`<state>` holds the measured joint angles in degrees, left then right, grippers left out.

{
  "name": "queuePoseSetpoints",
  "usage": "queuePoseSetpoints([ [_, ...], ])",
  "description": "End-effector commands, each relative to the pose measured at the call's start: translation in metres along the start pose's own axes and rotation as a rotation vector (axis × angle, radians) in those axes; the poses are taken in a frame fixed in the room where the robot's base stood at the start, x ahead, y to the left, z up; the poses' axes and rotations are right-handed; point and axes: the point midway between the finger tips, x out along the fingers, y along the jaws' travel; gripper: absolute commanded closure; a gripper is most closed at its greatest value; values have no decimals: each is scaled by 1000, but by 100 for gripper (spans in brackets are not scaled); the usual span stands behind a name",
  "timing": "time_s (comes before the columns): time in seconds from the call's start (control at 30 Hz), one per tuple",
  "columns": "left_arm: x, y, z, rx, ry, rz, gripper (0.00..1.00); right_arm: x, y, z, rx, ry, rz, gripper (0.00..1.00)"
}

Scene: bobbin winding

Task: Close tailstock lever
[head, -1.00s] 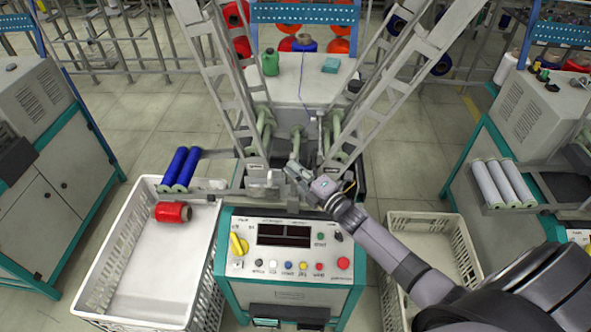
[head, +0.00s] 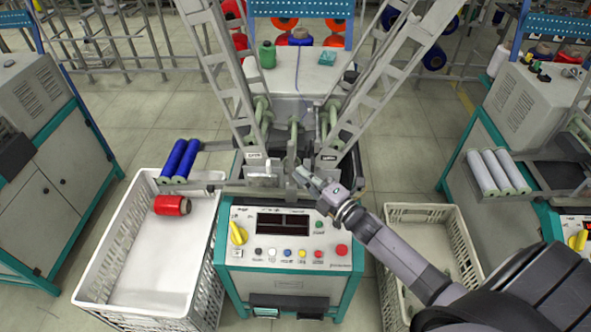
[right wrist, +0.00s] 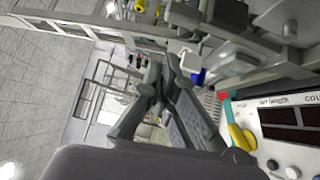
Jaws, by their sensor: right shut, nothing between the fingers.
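My right gripper (head: 300,176) is shut and empty. In the head view it is just behind the control panel, near the feet of the lattice uprights. A slim grey upright piece (head: 291,152) stands close to its fingertips, between the uprights. I cannot tell for sure whether this is the tailstock lever, or whether the fingers touch it. Green spindles (head: 262,118) stand behind it. In the right wrist view the fingers (right wrist: 163,72) come together, with grey machine parts (right wrist: 225,60) beyond and beside them. My left gripper is not in view.
The control panel (head: 290,250) with a yellow knob (head: 238,233) is just below the gripper. A white crate (head: 205,265) with a red bobbin (head: 172,205) is at left. Another crate (head: 455,235) is at right. Blue bobbins (head: 180,160) lie on the left rail.

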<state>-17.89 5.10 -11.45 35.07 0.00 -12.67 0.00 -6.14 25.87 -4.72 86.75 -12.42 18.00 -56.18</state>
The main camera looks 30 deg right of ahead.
Motion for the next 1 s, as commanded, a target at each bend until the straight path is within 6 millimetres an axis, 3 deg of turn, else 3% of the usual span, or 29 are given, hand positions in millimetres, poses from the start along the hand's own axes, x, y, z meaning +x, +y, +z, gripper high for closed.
queuePoseSetpoints([
  [0.2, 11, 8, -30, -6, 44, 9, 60, -37, 0, -1, 0, 2, -2, 100],
  [0.33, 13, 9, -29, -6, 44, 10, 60, -50, 2, -1, 0, 1, -1, 100],
  [0.57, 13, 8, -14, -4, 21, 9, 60, -56, 3, -1, 1, 2, 0, 100],
  [1.0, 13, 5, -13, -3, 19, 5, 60, -55, 3, -1, 3, 1, -1, 100],
])
